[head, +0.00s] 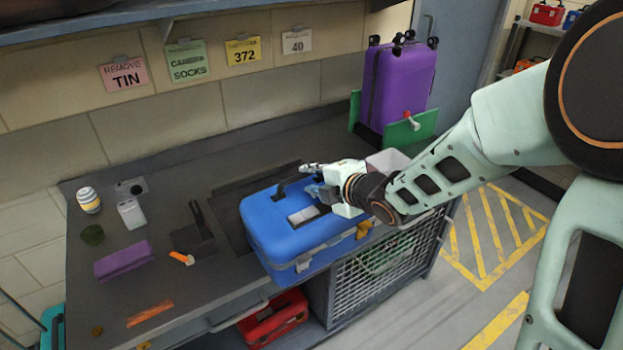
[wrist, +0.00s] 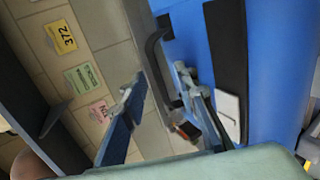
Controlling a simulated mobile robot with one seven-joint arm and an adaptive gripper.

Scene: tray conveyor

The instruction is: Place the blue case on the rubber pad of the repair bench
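The blue case (head: 285,225) is at the front middle of the repair bench (head: 165,190), its front side at or past the bench's front edge. The case also fills the right of the wrist view (wrist: 280,70). The dark rubber pad (head: 230,220) shows to the left of and behind the case; the case hides the rest. I cannot tell whether the case touches it. My gripper (head: 312,178) is at the top of the case by its dark handle (wrist: 152,55). In the wrist view my gripper's fingers (wrist: 163,108) are apart, with the handle between them.
A purple suitcase (head: 395,85) stands between green panels at the bench's far end. A purple box (head: 123,260), white bottle (head: 131,214), striped can (head: 88,200) and orange-handled tool (head: 181,258) lie to the left. A red case (head: 273,318) is on the lower shelf.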

